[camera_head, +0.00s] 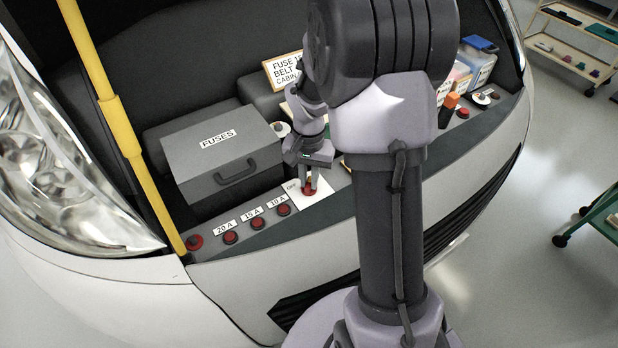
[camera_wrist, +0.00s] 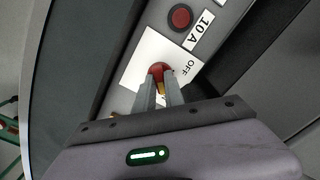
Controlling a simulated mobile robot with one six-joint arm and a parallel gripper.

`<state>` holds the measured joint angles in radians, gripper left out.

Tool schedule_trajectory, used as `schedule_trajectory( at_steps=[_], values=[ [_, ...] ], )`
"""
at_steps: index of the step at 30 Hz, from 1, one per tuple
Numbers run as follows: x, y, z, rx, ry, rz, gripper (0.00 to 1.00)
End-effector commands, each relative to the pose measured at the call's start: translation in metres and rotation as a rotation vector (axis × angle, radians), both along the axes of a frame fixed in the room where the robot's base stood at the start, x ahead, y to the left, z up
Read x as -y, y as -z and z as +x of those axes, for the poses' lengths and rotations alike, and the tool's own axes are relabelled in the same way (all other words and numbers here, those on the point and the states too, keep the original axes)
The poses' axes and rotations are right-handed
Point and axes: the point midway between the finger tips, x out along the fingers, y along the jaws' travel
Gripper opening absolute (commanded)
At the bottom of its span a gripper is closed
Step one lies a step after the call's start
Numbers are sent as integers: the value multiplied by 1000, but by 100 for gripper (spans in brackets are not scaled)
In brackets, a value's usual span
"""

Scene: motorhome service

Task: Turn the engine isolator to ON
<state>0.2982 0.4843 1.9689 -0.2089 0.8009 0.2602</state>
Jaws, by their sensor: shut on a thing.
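The engine isolator is a red knob on a white plate on the front ledge of the engine bay. In the head view the red isolator knob (camera_head: 309,191) sits right of the 10 A label, with the plate (camera_head: 294,187) around it. In the wrist view the knob (camera_wrist: 158,68) is at the fingertips, and the plate (camera_wrist: 140,62) shows the word OFF. My gripper (camera_head: 309,184) points down at the knob and is shut on it; it also shows in the wrist view (camera_wrist: 160,84). The fingers hide part of the knob, and no ON mark is visible.
A grey FUSES box (camera_head: 218,150) stands behind the ledge. Several red fuse buttons (camera_head: 283,210) line the ledge to the left. A yellow prop (camera_head: 125,125) rises at the left. Bottles (camera_head: 478,62) stand at the right. My arm hides the middle of the bay.

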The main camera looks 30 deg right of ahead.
Motion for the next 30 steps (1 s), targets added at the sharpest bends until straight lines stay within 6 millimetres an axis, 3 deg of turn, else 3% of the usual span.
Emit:
schedule_trajectory(
  at_steps=[5,6,9,19,23,30],
  values=[
    [0,-1,1,2,1,-1,0],
    [0,-1,1,1,1,0,21],
    [0,0,0,1,1,0,35],
    [0,-7,1,2,0,-1,35],
    [0,-40,1,5,-1,-2,35],
    [0,-123,1,5,1,-1,35]
  ],
)
